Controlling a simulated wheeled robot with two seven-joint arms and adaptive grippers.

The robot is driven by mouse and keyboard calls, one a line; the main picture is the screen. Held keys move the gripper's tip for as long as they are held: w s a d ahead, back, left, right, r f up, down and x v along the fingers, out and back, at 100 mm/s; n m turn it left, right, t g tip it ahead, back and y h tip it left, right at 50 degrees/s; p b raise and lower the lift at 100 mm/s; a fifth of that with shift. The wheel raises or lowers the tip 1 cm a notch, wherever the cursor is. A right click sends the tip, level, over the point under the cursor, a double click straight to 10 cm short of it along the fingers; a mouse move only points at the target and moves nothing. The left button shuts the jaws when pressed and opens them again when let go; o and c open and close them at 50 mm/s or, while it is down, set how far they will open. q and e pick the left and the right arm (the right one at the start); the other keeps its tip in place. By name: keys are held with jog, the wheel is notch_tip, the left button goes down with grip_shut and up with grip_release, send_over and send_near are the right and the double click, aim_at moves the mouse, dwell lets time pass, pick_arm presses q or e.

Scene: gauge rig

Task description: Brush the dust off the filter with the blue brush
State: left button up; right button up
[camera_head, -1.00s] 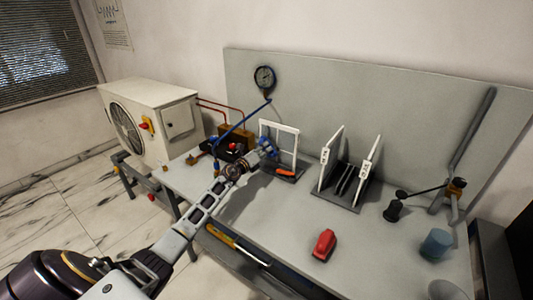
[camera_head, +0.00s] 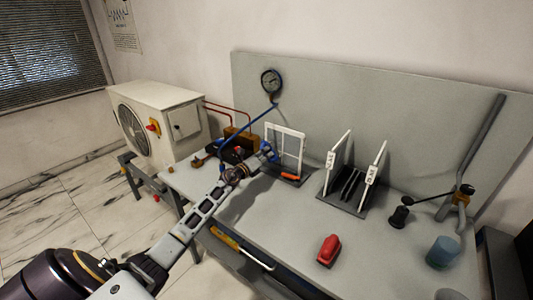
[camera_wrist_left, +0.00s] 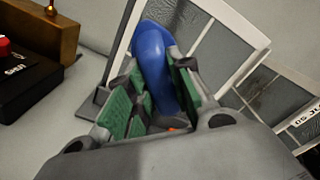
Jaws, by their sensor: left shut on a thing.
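The filter (camera_head: 286,130) is an upright white frame with grey mesh panes, standing in a dark stand on the bench. Its panes (camera_wrist_left: 220,45) fill the upper middle of the left wrist view. My left gripper (camera_head: 262,157) is just left of and in front of the frame. It is shut on the blue brush, whose rounded blue handle (camera_wrist_left: 153,60) stands up between the green-padded fingers. I cannot tell whether the bristles touch the mesh, and dust is too small to make out. My right gripper is not in view.
An orange item (camera_head: 290,178) lies at the filter stand. A rack with white-framed panels (camera_head: 371,170) stands to its right. A red object (camera_head: 328,250), a dark weight (camera_head: 399,217) and a blue-grey cup (camera_head: 442,252) stand farther right. The bench's middle front is mostly clear.

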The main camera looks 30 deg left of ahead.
pick_arm(q)
jog(key=shift+s+a+p, duration=0.15)
jog(key=shift+s+p, duration=0.35)
jog(key=shift+s, duration=1.55)
jog(key=shift+s, duration=0.1)
jog(key=shift+s+a+p, duration=0.1)
jog(key=shift+s+p, duration=0.2)
jog(key=shift+s, duration=1.1)
